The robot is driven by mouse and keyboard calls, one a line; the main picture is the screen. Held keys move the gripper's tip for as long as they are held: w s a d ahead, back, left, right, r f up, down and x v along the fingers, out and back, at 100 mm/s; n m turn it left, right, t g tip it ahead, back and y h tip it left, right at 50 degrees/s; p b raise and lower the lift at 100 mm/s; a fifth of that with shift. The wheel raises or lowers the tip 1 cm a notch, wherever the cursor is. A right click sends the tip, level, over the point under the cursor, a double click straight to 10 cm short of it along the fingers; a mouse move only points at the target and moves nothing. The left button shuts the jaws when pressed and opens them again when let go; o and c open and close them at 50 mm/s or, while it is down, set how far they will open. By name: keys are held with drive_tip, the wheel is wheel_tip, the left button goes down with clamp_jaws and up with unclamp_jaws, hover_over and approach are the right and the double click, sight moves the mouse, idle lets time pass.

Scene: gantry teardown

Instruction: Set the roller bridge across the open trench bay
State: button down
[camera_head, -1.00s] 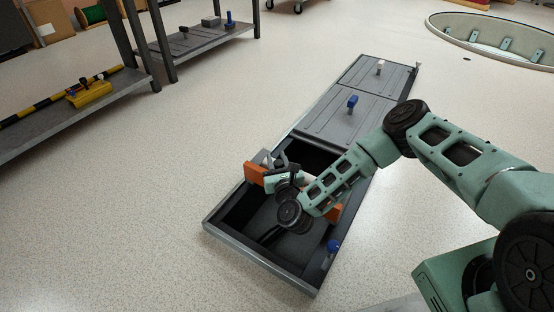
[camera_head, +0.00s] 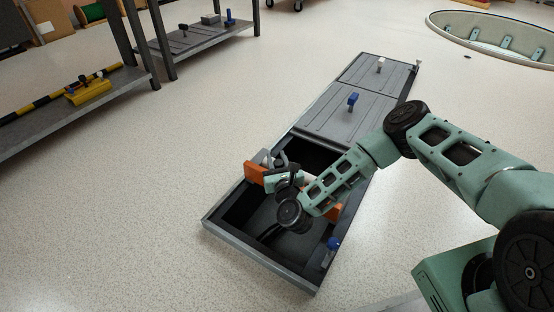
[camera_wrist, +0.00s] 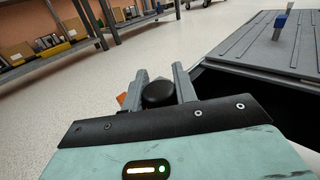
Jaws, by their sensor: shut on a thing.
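The trench (camera_head: 213,229) is a long dark-framed channel in the floor, with its near bay open and dark inside. The roller bridge shows orange end pieces, one at the bay's left edge (camera_head: 254,172) and one partly hidden behind my arm near the right edge. It lies across the open bay; whether it rests on both rims I cannot tell. My gripper (camera_head: 276,164) is at the bridge's left part. In the wrist view my gripper (camera_wrist: 160,90) is shut on a dark round knob, with a bit of orange (camera_wrist: 122,98) beyond the left finger. My arm hides the bridge's middle.
Grey cover plates with a blue handle (camera_head: 352,100) and a white handle (camera_head: 380,65) close the far bays. A blue-topped post (camera_head: 333,244) stands at the near right rim. Low shelves (camera_head: 80,112) stand at the left. The floor between is clear.

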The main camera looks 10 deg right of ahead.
drive_tip(key=shift+f, duration=0.1)
drive_tip(key=c, duration=1)
unclamp_jaws()
drive_tip(key=shift+c, duration=0.2)
drive_tip(key=shift+f, duration=0.15)
drive_tip(key=s+p, duration=0.4)
drive_tip(key=s, duration=0.3)
drive_tip(key=shift+s, duration=0.25)
